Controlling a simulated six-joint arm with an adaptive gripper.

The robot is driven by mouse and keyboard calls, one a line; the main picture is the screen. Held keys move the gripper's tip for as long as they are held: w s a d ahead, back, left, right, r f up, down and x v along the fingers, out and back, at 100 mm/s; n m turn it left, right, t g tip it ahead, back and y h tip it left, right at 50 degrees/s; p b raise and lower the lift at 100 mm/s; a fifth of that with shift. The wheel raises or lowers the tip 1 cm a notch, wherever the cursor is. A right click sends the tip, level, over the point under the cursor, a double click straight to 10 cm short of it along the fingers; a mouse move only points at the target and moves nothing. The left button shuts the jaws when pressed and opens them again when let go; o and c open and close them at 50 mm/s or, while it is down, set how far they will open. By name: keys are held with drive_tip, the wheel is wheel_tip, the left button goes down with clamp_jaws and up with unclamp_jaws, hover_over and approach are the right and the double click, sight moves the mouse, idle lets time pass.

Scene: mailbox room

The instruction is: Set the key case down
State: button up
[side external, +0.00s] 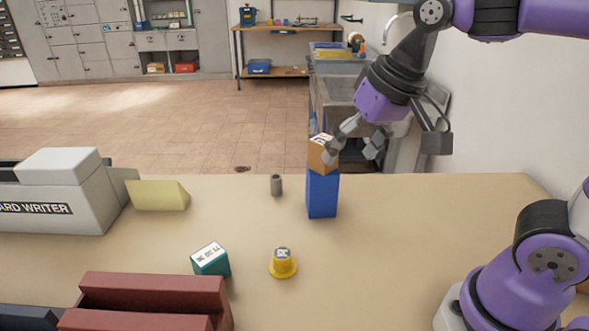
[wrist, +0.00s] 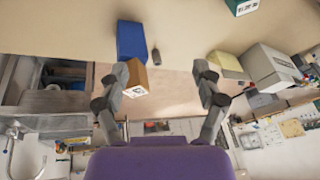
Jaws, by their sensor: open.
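An orange-brown box (side external: 321,155) with a white label on top, which may be the key case, rests on an upright blue block (side external: 322,195) on the table. In the wrist view the orange-brown box (wrist: 136,79) is beside the left finger, with the blue block (wrist: 131,42) behind it. My gripper (side external: 353,147) is open, its fingers wide apart. One finger is close against the orange-brown box; I cannot tell whether they touch. In the wrist view the space between the fingertips (wrist: 160,68) is empty.
A small grey cylinder (side external: 276,185) stands left of the blue block. Nearer are a yellow round piece (side external: 283,264), a teal labelled box (side external: 212,261) and a dark red rack (side external: 155,291). A pale yellow wedge (side external: 158,195) and a card writer (side external: 62,190) are at left.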

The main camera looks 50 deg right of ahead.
drive_tip(key=s+d+f+n+t, duration=0.1)
drive_tip(key=s+d+f+n, duration=0.1)
drive_tip(key=s+f+n, duration=0.1)
drive_tip(key=shift+s+d+f+n, duration=0.15)
drive_tip(key=shift+s+d+n, duration=0.2)
drive_tip(key=shift+s, duration=0.55)
